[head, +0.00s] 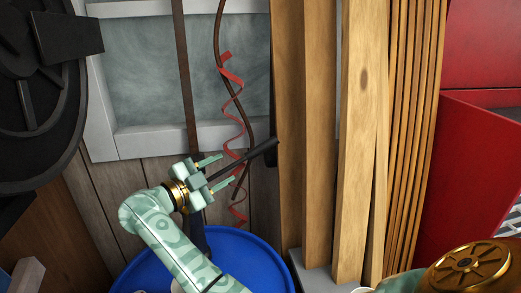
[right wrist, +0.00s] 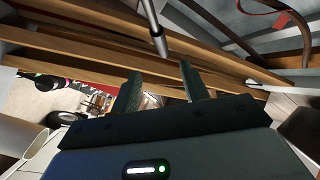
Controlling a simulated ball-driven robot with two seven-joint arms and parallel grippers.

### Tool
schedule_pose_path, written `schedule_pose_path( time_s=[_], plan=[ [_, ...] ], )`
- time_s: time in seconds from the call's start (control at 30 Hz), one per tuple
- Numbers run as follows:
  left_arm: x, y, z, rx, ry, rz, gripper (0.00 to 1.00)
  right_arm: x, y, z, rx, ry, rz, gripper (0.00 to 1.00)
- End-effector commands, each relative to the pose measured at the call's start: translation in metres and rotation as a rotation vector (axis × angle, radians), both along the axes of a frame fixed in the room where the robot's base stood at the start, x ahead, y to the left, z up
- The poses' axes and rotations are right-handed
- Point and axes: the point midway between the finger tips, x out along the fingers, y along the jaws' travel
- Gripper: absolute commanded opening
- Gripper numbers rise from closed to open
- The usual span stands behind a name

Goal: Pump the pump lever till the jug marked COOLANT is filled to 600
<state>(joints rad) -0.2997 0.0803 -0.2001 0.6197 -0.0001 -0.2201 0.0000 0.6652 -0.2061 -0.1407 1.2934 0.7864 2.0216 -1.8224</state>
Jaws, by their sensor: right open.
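The pump lever appears to be the dark bar with a thick black grip (head: 262,149) that slants up to the right above a blue drum. In the right wrist view a thin grey rod with a darker end (right wrist: 158,42) hangs in front of the gap between my fingers. My right gripper (head: 226,169) is open, and the bar runs in line with the gap between its fingers. I cannot tell whether they touch it. Both fingers show in the right wrist view (right wrist: 160,86). No jug marked COOLANT can be made out. My left gripper is not in view.
The blue drum (head: 254,262) stands below the gripper. A red curled strip (head: 231,85) and a brown hose (head: 219,30) hang close behind. Tall wooden planks (head: 355,120) stand just right of the lever. A red cabinet (head: 470,150) is at far right.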

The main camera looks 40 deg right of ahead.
Motion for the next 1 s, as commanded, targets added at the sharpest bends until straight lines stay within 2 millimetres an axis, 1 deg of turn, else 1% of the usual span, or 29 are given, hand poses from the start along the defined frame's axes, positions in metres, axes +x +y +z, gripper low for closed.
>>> schedule_pose_path(
  time_s=[0.17, 0.3, 0.5, 0.6, 0.7, 0.8, 1.0],
  plan=[
    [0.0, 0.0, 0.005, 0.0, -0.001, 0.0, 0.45, 0.004, -0.041, 0.003, -0.008, -0.003, -0.004, 0.45],
    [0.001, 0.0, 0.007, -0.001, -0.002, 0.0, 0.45, 0.008, -0.078, 0.003, -0.01, -0.002, -0.004, 0.45],
    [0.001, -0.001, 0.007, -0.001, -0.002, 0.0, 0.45, 0.014, -0.122, 0.002, -0.007, -0.002, -0.003, 0.45],
    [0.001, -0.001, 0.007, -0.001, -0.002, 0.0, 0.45, 0.016, -0.136, 0.001, -0.007, -0.003, -0.002, 0.45],
    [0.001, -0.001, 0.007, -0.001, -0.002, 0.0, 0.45, 0.017, -0.145, 0.001, -0.005, -0.002, -0.002, 0.45],
    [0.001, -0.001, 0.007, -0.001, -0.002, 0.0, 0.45, 0.018, -0.149, 0.001, -0.005, -0.002, -0.001, 0.45],
    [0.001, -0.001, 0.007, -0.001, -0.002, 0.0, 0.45, 0.018, -0.15, 0.001, -0.004, -0.003, 0.0, 0.45]
  ],
)
